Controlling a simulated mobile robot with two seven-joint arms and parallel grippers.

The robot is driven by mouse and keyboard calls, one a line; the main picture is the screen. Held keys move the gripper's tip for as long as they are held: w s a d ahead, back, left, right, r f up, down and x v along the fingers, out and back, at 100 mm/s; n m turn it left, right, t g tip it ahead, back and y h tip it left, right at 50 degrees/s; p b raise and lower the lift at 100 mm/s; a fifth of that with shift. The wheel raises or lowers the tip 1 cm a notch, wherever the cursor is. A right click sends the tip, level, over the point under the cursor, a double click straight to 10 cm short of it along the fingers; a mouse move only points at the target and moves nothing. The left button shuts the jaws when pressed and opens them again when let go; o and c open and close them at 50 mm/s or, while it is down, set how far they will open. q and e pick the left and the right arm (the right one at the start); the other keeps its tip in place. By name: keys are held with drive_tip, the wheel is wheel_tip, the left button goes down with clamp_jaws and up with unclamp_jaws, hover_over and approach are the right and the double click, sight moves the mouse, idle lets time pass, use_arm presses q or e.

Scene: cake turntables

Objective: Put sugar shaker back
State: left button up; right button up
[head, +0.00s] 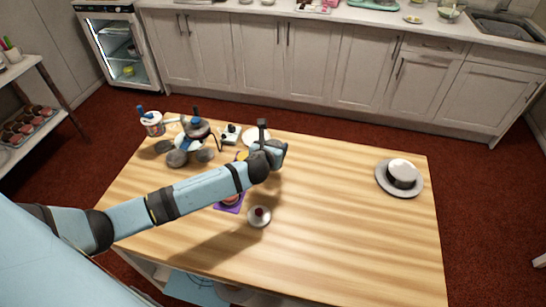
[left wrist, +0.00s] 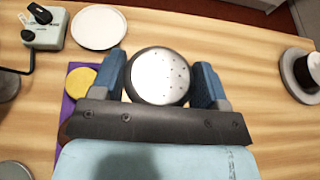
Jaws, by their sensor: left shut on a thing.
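The sugar shaker (left wrist: 160,76) shows in the left wrist view as a round, pale top with small dark holes and a dark rim. It sits between the two blue fingers of my left gripper (left wrist: 161,84), which is shut on it. In the head view my left gripper (head: 274,152) is over the back middle of the wooden table (head: 340,225), and the shaker cannot be clearly told apart there. How high the shaker is above the table cannot be told. My right gripper is not in view.
A white plate (left wrist: 98,27), a small scale-like device (left wrist: 45,28) and a yellow disc (left wrist: 80,82) on a purple mat (left wrist: 70,110) lie left of the shaker. A turntable (head: 418,190) stands at right. The table's right middle is clear.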

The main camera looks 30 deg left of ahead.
use_arm(q)
wheel_tip(320, 180, down, 4)
drive_tip(key=shift+f, duration=0.25)
drive_tip(key=o, duration=1.1)
drive_tip(key=shift+c, duration=0.2)
drive_tip(key=shift+r, duration=0.1)
drive_tip(key=v, duration=1.2)
